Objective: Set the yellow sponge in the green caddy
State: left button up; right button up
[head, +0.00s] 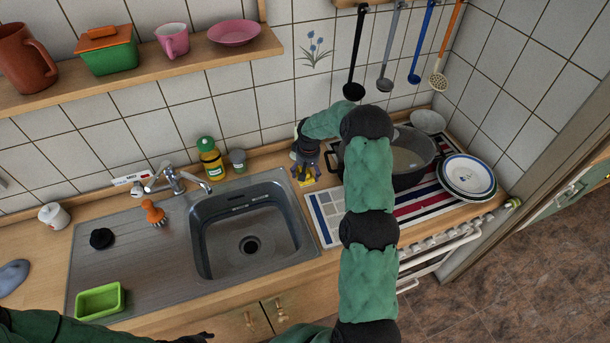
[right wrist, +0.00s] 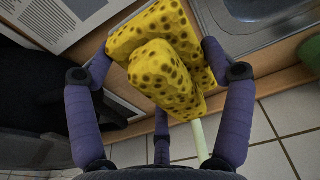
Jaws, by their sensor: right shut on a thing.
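The yellow sponge (right wrist: 168,75) with dark pores fills the middle of the right wrist view, as two overlapping blocks; I cannot tell if they are one piece. My right gripper (right wrist: 160,50) is shut on it, with purple fingers on both sides. In the head view my right gripper (head: 305,168) is at the back counter, right of the sink, with bits of yellow showing at its fingers. The green caddy (head: 101,315) sits at the front left of the drainboard and looks empty. My left gripper (head: 200,338) is barely in frame at the bottom edge, its fingers unclear.
The sink (head: 250,258) lies between the caddy and my right gripper. A tap (head: 175,182), orange brush (head: 153,212) and black plug (head: 102,238) are near it. A yellow bottle (head: 210,160) stands behind. A dark pot (head: 415,172) and plates (head: 467,178) are at right.

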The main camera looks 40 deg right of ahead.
jog(key=w+f, duration=0.1)
jog(key=w+d+f, duration=0.1)
jog(key=w+f, duration=0.1)
jog(key=f, duration=0.1)
jog(key=shift+d+f, duration=0.1)
jog(key=shift+d, duration=0.2)
jog(key=shift+w+f+p, duration=0.1)
jog(key=shift+f+p, duration=0.35)
jog(key=shift+f, duration=1.15)
jog(key=shift+f, duration=0.15)
jog(key=o, duration=1.1)
jog(key=shift+c, duration=0.2)
